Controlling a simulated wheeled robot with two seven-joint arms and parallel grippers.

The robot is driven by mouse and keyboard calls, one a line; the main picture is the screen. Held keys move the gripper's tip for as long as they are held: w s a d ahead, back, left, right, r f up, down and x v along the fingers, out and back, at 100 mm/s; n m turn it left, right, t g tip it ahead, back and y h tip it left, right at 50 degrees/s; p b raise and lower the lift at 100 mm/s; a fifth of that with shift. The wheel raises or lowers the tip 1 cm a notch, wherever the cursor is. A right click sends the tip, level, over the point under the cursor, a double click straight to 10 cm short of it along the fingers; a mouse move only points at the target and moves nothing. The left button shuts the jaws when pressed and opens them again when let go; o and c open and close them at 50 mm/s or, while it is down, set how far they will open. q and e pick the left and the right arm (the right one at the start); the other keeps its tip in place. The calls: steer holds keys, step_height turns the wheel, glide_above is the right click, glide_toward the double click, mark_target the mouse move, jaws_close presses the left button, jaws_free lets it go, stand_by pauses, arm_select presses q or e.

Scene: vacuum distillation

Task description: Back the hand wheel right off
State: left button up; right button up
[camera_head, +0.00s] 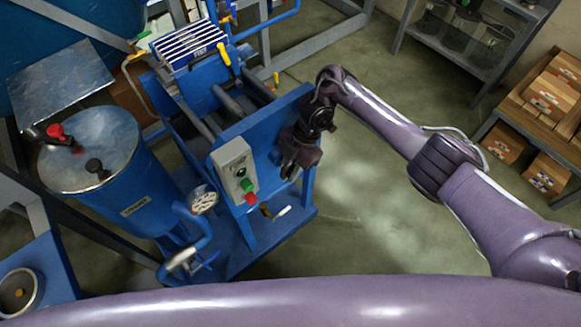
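My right gripper (291,168) is dark and hangs in front of the blue end plate (262,128) of the plate press, its fingers pointing down and to the left. I cannot tell whether the fingers are apart or closed. I cannot clearly make out the hand wheel; dark parts of my wrist and gripper cover the plate's right side, where it may be hidden. The stack of white-edged plates (190,45) sits at the far end of the press, with two grey bars running from it to the end plate. My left gripper is not in view.
A grey control box (233,170) with green and red buttons is close left of my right gripper. A gauge (204,200) and a blue tank (110,195) stand further left. Wooden boxes (550,95) sit at the right. The floor (375,190) right of the press is clear.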

jaws_close()
steer(key=shift+r+t+h+p, duration=0.15)
steer(key=shift+t+h+p, duration=0.3)
steer(key=shift+p, duration=0.3)
steer(key=shift+a+t+h+p, duration=0.1)
steer(key=shift+t+h+p, duration=0.45)
steer(key=shift+h+p, duration=0.35)
steer(key=shift+f+t+h+p, duration=0.2)
steer(key=shift+t+h+p, duration=0.4)
steer(key=shift+h, duration=0.25)
steer(key=shift+f+t+h+p, duration=0.1)
steer(key=shift+t+h+p, duration=0.2)
steer(key=shift+t+h, duration=0.3)
